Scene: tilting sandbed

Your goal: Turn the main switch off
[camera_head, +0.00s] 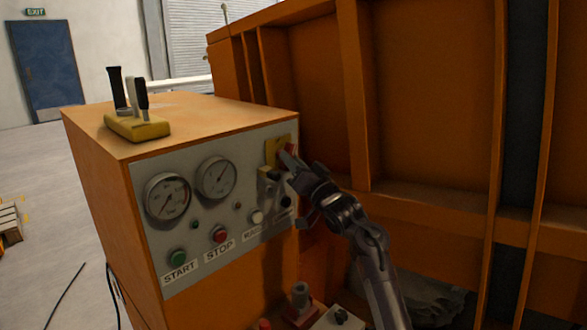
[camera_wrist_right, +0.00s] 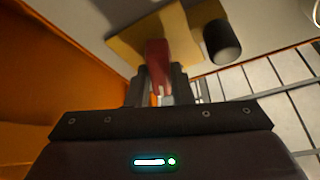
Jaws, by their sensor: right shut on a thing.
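The main switch has a red handle on a yellow plate (camera_head: 271,152), at the upper right of the grey panel. In the head view my right gripper (camera_head: 287,160) is at the switch and covers much of it. In the right wrist view the red handle (camera_wrist_right: 158,62) sits between the two fingers of my right gripper (camera_wrist_right: 157,88), which is shut on it. The yellow plate (camera_wrist_right: 130,42) shows behind the handle. The handle's exact angle is hard to tell. My left gripper is not in view.
A yellow lever block (camera_head: 137,127) stands on the orange cabinet (camera_head: 185,115). A large orange ribbed wall (camera_head: 430,100) rises close on the right.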

